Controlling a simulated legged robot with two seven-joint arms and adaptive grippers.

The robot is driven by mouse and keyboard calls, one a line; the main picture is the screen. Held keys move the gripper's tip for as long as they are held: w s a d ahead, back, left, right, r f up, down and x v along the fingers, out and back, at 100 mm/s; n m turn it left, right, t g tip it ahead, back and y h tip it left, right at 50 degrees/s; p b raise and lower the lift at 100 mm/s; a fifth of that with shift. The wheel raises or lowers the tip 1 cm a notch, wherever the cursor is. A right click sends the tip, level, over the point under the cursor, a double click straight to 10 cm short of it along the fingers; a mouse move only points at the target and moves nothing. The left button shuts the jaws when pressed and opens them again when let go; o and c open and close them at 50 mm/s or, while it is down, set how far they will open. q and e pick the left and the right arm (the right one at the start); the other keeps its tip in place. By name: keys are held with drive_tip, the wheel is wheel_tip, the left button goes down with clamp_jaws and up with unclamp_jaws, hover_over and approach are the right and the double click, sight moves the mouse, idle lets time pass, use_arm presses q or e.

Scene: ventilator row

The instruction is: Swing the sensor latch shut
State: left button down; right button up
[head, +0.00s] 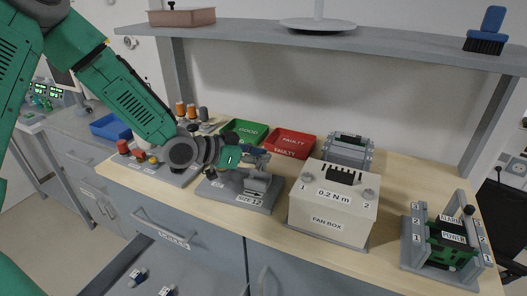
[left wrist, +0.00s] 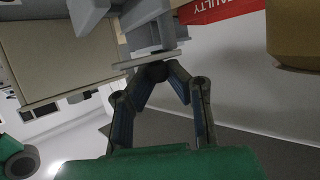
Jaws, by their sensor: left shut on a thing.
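The grey fixture on the plate marked SIZE 12 (head: 243,201) stands on the bench in the middle of the head view. My left gripper (head: 243,158) reaches it from the left, at the top of the fixture. In the left wrist view its fingers (left wrist: 158,76) close together on a small dark part, right against a flat grey bar (left wrist: 150,60). This part looks like the latch's handle, though the fingers mostly hide it. I cannot tell the latch's exact angle. My right gripper is in neither view.
The white fan box (head: 331,212) stands close on the right. A green GOOD tray (head: 244,131) and a red FAULTY tray (head: 290,143) lie behind. A power unit in a grey frame (head: 451,246) stands at far right. A shelf (head: 330,42) runs above. An open drawer (head: 190,268) is below.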

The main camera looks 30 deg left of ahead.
use_arm(q)
drive_tip(key=shift+s+a+f, duration=0.1)
drive_tip(key=shift+s+f, duration=0.05)
drive_tip(key=shift+f, duration=0.1)
drive_tip(key=c, duration=1.5)
unclamp_jaws()
drive_tip(key=shift+s+a, duration=0.1)
drive_tip(key=shift+a, duration=0.1)
drive_tip(key=shift+a, duration=0.15)
drive_tip(key=v, duration=1.1)
drive_tip(key=shift+s+a+r, duration=0.1)
drive_tip(key=shift+s+a, duration=0.15)
drive_tip(key=shift+a, duration=0.05)
drive_tip(key=shift+d, duration=0.1)
